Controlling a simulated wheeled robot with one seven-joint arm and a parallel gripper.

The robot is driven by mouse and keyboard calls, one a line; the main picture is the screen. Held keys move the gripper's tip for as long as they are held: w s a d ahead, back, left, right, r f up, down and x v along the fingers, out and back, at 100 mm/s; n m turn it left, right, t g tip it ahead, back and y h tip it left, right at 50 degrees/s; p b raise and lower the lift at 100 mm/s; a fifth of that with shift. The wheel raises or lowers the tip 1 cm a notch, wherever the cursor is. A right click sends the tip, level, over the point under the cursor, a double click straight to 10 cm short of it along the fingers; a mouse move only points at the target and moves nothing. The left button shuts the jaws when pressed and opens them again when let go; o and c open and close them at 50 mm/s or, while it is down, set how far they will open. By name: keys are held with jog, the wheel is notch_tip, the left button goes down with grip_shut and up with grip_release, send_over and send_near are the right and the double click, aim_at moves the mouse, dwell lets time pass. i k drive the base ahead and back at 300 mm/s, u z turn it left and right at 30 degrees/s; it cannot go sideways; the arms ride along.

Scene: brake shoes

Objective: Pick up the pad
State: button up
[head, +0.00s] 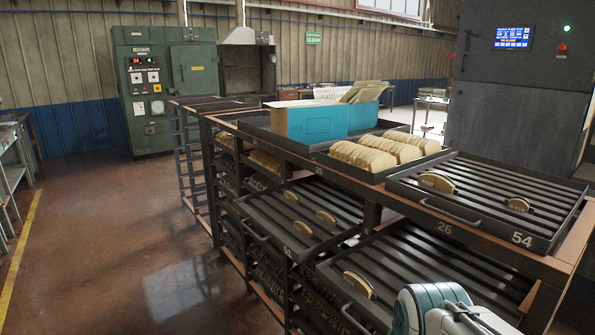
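Several tan curved pads are in view, and I cannot tell which one the task means. Another pad (358,284) is in the lower front tray (345,298). Rows of pads (362,157) fill a tray behind. Part of my white and teal arm shows at the bottom right; my gripper's fingers are not visible.
The trays rest on a dark metal rack (207,165) with rusty edges. A blue box (305,123) stands on top behind the pad rows. A grey machine (515,95) rises behind at the right. Open floor (130,240) lies to the left.

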aim_at(301, 225)
jog(key=z, duration=0.4)
jog(key=k, duration=0.3)
jog(key=u, duration=1.2)
jog(key=i, duration=0.6)
jog(key=z, duration=0.55)
jog(key=i, duration=1.1)
jog(key=z, duration=0.25)
